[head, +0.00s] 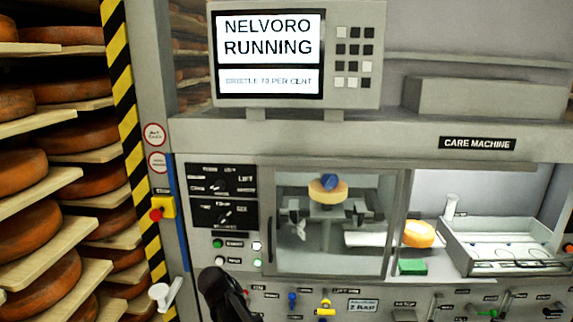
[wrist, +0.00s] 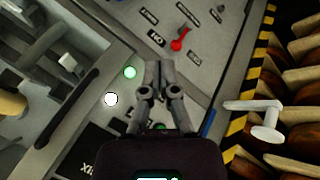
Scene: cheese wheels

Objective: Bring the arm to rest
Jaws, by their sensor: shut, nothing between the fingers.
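My gripper (wrist: 160,68) is shut and empty in the wrist view, its two grey fingers together in front of the grey machine panel. Near its fingertips are a lit green button (wrist: 129,72) and a lit white button (wrist: 111,99). In the head view a dark part of my arm rises at the bottom, left of centre, below the button panel. The fingertips are hard to make out there. I cannot tell whether the gripper touches the panel.
The screen (head: 268,50) reads "NELVORO RUNNING". A cheese wheel (head: 322,195) sits behind the closed glass door. A white lever (head: 166,293) sticks out at lower left, beside the shelves of cheese. A red-knobbed lever (wrist: 180,40) stands beyond my fingers.

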